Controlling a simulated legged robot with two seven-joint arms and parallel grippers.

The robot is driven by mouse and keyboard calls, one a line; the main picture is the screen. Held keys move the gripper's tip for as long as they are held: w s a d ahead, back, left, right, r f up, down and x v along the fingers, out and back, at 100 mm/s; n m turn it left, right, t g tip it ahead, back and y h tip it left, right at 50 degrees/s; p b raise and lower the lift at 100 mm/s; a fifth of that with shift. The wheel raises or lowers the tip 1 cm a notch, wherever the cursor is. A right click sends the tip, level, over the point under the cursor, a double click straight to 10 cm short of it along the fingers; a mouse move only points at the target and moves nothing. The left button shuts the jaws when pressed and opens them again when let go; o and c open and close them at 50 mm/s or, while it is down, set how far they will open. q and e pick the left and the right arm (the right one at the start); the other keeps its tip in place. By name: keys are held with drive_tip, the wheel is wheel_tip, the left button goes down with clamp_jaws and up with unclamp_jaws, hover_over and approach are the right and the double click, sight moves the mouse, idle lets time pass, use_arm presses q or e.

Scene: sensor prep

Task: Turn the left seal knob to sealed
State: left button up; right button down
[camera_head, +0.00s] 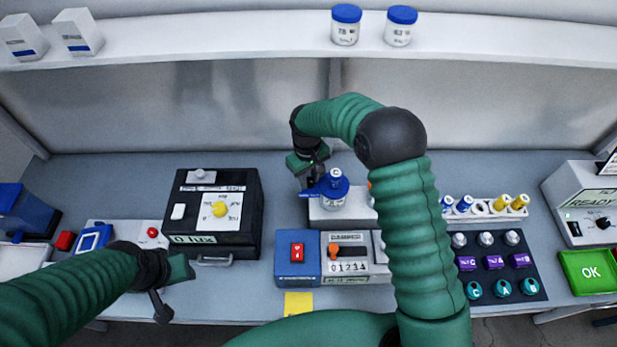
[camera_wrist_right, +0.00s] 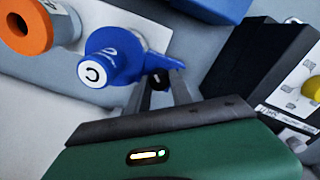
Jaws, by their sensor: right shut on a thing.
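The left seal knob (camera_head: 333,190) is a blue collar with a lever arm, on the left end of a white block (camera_head: 350,214). A blue cylinder marked C (camera_wrist_right: 98,72) stands in the collar. My right gripper (camera_head: 312,184) is at the knob's left side. In the right wrist view, its two fingers (camera_wrist_right: 164,90) are shut on the knob's blue lever (camera_wrist_right: 174,65). An orange ring (camera_wrist_right: 30,27) with a dark hole sits beside the knob; my right arm mostly hides it in the head view. My left gripper (camera_head: 170,290) is at the lower left, away from the knob; its jaw opening is unclear.
A black box (camera_head: 250,205) with a yellow dial stands left of the knob. A blue box with a red switch (camera_head: 297,253) and a counter panel (camera_head: 347,267) stand in front. A rack of vials (camera_head: 485,218) is to the right. My right arm covers part of the bench.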

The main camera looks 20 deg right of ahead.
drive_tip(key=shift+s, duration=0.1)
idle(0.3)
drive_tip(key=c, duration=1.5)
unclamp_jaws()
drive_tip(key=o, duration=0.4)
drive_tip(key=shift+s, duration=0.1)
drive_tip(key=shift+c, duration=0.2)
drive_tip(key=shift+r, duration=0.35)
wheel_tip(320, 180, up, 16)
drive_tip(key=b, duration=0.4)
drive_tip(key=shift+a, duration=0.25)
